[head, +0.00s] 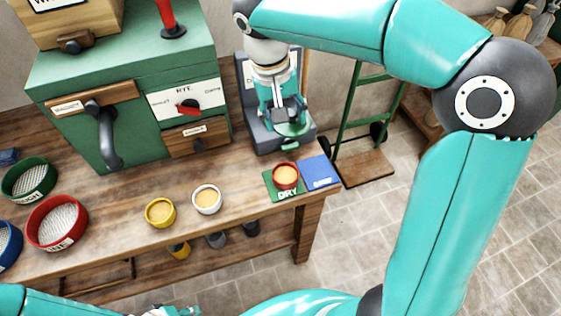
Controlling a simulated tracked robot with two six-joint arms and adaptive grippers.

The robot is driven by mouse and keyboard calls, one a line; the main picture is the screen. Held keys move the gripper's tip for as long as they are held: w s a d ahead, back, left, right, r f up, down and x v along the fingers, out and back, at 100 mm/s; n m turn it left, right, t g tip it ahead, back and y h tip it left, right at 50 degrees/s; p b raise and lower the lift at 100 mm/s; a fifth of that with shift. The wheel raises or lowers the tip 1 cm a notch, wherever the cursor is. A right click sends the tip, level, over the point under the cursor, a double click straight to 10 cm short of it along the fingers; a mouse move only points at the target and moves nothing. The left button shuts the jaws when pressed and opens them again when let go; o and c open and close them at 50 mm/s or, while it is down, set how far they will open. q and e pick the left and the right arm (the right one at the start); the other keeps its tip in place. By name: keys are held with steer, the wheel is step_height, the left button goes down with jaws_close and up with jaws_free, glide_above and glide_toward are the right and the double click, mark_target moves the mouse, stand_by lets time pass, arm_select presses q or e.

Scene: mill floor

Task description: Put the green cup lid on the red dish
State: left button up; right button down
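A pale green disc, which looks like the green cup lid (293,129), is at the front of a grey bench device (261,137). My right gripper (286,117) points down right over the disc. Its fingers partly hide the disc, and I cannot tell whether they grip it or only hover or touch. A small red dish (285,177) with yellowish contents stands upright and uncovered on a green mat marked DRY (288,196), in front of the device. My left gripper (178,311) is barely in view at the bottom edge, and its fingers are unclear.
A blue mat (319,173) lies right of the green mat, at the bench's (120,235) right end. A yellow dish (160,213) and a white dish (207,199) stand left of it. A red sieve (57,222) and a green machine (130,80) are farther left.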

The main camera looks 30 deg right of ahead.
steer(key=shift+w+a+f+b, duration=0.1)
steer(key=shift+a+f, duration=0.05)
steer(key=shift+f, duration=2.6)
steer(key=shift+w+a+f+b, duration=0.1)
steer(key=shift+f, duration=2.7)
steer(key=shift+w+a+f+b, duration=0.1)
steer(key=shift+a+f, duration=0.05)
steer(key=shift+f, duration=2.6)
steer(key=shift+f+b, duration=0.6)
steer(key=shift+b, duration=0.1)
steer(key=shift+c, duration=1.8)
jaws_free()
